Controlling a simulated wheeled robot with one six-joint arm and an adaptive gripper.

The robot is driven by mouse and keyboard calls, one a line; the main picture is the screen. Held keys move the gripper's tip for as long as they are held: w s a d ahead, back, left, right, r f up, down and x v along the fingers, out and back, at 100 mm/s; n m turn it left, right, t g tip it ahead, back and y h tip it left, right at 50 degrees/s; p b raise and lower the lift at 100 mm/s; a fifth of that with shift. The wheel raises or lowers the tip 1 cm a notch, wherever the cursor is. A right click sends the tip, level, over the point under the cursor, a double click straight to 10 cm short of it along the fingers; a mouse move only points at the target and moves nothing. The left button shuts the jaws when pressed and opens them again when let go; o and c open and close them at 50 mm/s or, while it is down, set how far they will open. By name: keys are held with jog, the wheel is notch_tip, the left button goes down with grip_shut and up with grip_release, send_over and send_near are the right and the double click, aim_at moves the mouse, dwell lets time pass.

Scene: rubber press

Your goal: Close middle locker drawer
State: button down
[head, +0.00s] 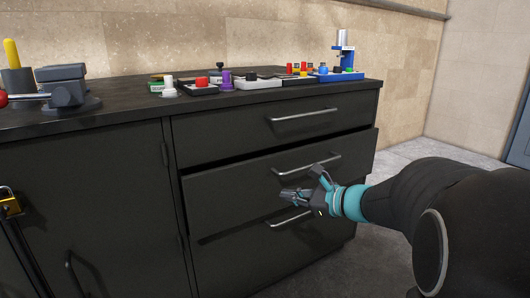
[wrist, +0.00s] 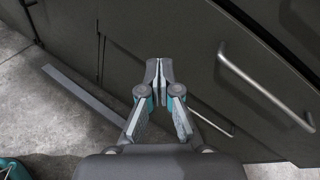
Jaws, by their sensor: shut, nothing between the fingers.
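The middle locker drawer (head: 232,197) is a dark panel in the head view. It stands partly pulled out, with a dark gap above its front and its right edge jutting past the cabinet. Its metal bar handle (head: 306,163) runs across the upper part of the front. My gripper (head: 284,196) is shut and empty, in front of this drawer and below its handle, at the right half. I cannot tell if it touches the front. In the wrist view the closed fingertips (wrist: 153,70) point at dark panels, left of a large bar handle (wrist: 264,84).
The top drawer (head: 225,135) looks shut, and the bottom drawer (head: 240,255) sits behind the middle front. A cabinet door (head: 90,200) with a padlock (head: 9,203) is at left. Buttons and a press (head: 66,90) stand on the countertop. Floor is free at right.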

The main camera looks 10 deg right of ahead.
jog(key=w+d+r+m+t+h, duration=0.1)
jog(key=w+d+m+t+h, duration=0.2)
jog(key=d, duration=0.4)
jog(key=w+d+r+m+t, duration=0.1)
jog(key=w+d+m+t, duration=0.1)
jog(key=w+d+m, duration=0.35)
jog(key=p, duration=0.1)
send_near(294, 152)
jog(key=shift+m, duration=0.25)
jog(key=x, duration=0.7)
jog(key=shift+w+f, duration=0.1)
jog(key=shift+f, duration=0.1)
jog(key=x, duration=0.4)
jog(key=shift+w+r, duration=0.2)
jog(key=shift+w, duration=0.1)
jog(key=shift+a+r, duration=0.1)
jog(key=shift+a, duration=0.05)
